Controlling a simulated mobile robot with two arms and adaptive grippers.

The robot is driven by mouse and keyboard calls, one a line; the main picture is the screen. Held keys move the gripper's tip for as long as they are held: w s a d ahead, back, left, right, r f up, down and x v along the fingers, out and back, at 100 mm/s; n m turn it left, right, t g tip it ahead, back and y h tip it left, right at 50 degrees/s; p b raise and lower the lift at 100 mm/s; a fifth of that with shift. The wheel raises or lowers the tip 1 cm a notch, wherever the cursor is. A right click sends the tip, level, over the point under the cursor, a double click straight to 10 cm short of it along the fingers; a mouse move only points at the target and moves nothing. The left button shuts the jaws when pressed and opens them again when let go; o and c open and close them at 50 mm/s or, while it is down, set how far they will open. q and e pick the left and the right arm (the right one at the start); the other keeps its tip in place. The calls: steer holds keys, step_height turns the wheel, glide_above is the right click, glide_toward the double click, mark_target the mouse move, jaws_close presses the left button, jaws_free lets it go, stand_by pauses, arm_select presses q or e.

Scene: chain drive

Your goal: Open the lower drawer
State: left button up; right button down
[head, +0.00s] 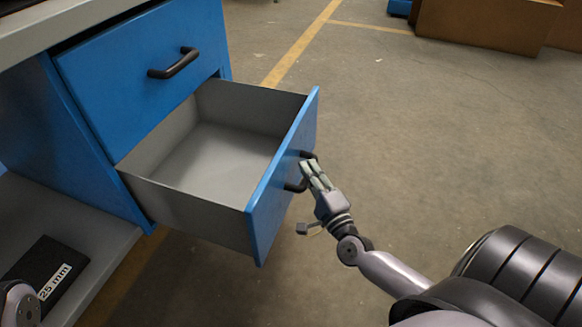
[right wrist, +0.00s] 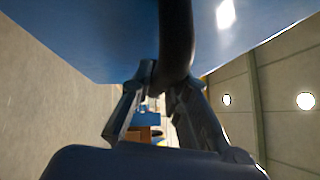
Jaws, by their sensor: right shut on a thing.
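The lower drawer (head: 215,150) stands pulled out from the blue cabinet in the head view, and its grey inside is empty. Its blue front panel (head: 285,180) has a black handle (head: 291,187) on the outer face. My right gripper (head: 311,172) is shut on this handle. In the right wrist view the two fingertips (right wrist: 161,85) sit either side of the dark handle bar (right wrist: 176,40), below the blue panel. At the lower left edge of the head view, part of my left arm shows, but its gripper is out of view.
The upper drawer (head: 140,75) is shut and has a black handle (head: 174,63). A black block marked "25 mm" (head: 45,278) lies on the grey lower shelf (head: 95,240) at left. Open floor (head: 420,150) lies right of the drawer. Brown boxes (head: 480,25) stand far back.

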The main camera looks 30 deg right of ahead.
steer(key=shift+s+d+f, duration=0.1)
steer(key=shift+s+d, duration=0.15)
steer(key=shift+s, duration=0.2)
steer(key=c, duration=1.5)
jaws_free()
steer(key=shift+c, duration=0.2)
steer(key=shift+s, duration=0.1)
steer(key=s+a+f, duration=0.1)
steer(key=s, duration=1)
steer(key=shift+s+a+f, duration=0.25)
steer(key=shift+s, duration=0.05)
